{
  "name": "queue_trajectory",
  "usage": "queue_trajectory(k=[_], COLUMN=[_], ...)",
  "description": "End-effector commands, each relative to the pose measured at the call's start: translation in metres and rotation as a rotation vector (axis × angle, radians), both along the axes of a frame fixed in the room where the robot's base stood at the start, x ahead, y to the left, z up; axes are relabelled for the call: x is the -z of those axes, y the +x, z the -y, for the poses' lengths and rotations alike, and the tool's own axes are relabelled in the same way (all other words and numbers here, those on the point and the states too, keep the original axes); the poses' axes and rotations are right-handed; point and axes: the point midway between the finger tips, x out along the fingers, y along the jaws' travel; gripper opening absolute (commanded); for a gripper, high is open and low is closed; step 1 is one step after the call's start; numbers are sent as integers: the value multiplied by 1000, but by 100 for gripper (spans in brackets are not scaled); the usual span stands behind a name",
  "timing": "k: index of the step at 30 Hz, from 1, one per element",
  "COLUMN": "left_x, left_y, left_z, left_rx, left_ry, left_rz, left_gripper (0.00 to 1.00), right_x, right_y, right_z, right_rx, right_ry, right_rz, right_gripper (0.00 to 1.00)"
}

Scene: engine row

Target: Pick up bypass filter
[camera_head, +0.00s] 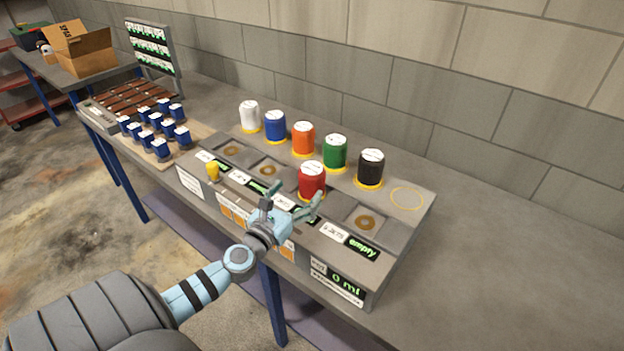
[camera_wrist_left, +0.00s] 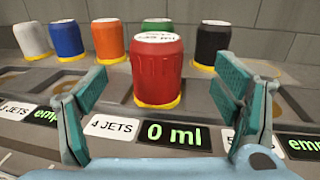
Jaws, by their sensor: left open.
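A red filter canister (camera_head: 312,181) with a white top stands upright in a slot of the grey bench unit. It also shows in the left wrist view (camera_wrist_left: 157,72), above a "0 ml" display. White (camera_head: 249,116), blue (camera_head: 275,126), orange (camera_head: 303,138), green (camera_head: 335,153) and black (camera_head: 371,168) canisters stand in a row behind it. I cannot read which canister is the bypass filter. My left gripper (camera_head: 291,206) is open and empty in front of the red canister. In the left wrist view its fingers (camera_wrist_left: 165,92) are spread on either side of it, apart from it.
An empty yellow ring (camera_head: 407,198) lies right of the black canister. A small yellow object (camera_head: 213,171) stands on the unit's left front. Several small blue-sided cups (camera_head: 150,138) stand further left. The bench's right side (camera_head: 510,260) is clear.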

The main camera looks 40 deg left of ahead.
Motion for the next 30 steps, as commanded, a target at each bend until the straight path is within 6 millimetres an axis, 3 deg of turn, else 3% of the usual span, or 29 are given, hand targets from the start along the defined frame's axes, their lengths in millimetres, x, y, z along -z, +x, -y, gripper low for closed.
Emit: queue_trajectory(k=[3,13,21,30], left_x=[-3,0,0,0], left_y=[25,76,84,83], left_z=[-5,-20,-20,-20], left_rx=[-1,1,3,3], left_ry=[-2,0,4,4], left_rz=[2,1,-1,-1], left_gripper=[83,83,83,35], right_x=[-5,0,0,0], right_y=[0,0,0,0], right_z=[-1,-1,1,3], right_rx=[1,0,-1,-2], right_ry=[1,1,-1,-4], right_rz=[0,0,-1,-1], right_gripper=[40,40,40,40])
